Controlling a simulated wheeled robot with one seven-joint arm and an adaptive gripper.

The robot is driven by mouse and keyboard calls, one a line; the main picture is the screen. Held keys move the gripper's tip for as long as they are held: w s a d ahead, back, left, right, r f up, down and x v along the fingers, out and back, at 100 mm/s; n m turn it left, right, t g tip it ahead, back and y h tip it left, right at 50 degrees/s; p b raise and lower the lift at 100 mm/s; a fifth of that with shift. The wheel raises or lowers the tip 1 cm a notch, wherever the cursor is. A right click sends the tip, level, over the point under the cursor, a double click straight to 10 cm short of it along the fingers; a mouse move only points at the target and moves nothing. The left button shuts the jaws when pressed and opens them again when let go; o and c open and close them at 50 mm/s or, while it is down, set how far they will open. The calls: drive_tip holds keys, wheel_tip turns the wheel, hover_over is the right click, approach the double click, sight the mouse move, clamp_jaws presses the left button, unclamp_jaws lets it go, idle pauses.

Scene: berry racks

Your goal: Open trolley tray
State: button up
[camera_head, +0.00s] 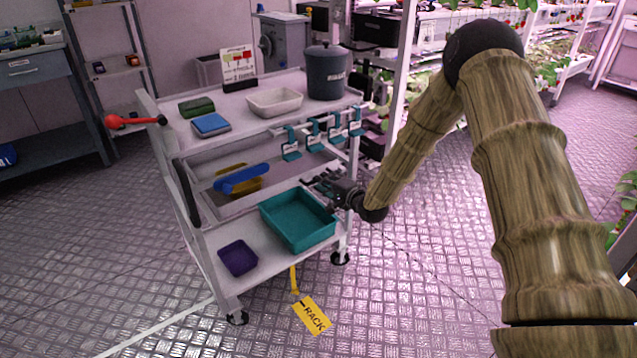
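The grey trolley (172,139) stands left of centre with a top deck and lower levels. The trolley tray (217,209) is at its middle level, and a blue object (241,179) and a yellow object (247,188) show there. My gripper (322,184) is at the right part of the tray's front, with its fingers toward the tray. The fingers are small and dark, so I cannot tell whether they touch the tray or are closed on it. My wrist hides part of the trolley's right side.
A teal bin (313,235) and a purple box (238,258) sit on the bottom shelf, just below my gripper. Several teal clips (314,135) hang under the top deck. A yellow RACK tag (311,314) hangs below. Open metal floor (420,300) lies in front.

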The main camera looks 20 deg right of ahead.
drive_tip(key=shift+x, duration=1.75)
clamp_jaws()
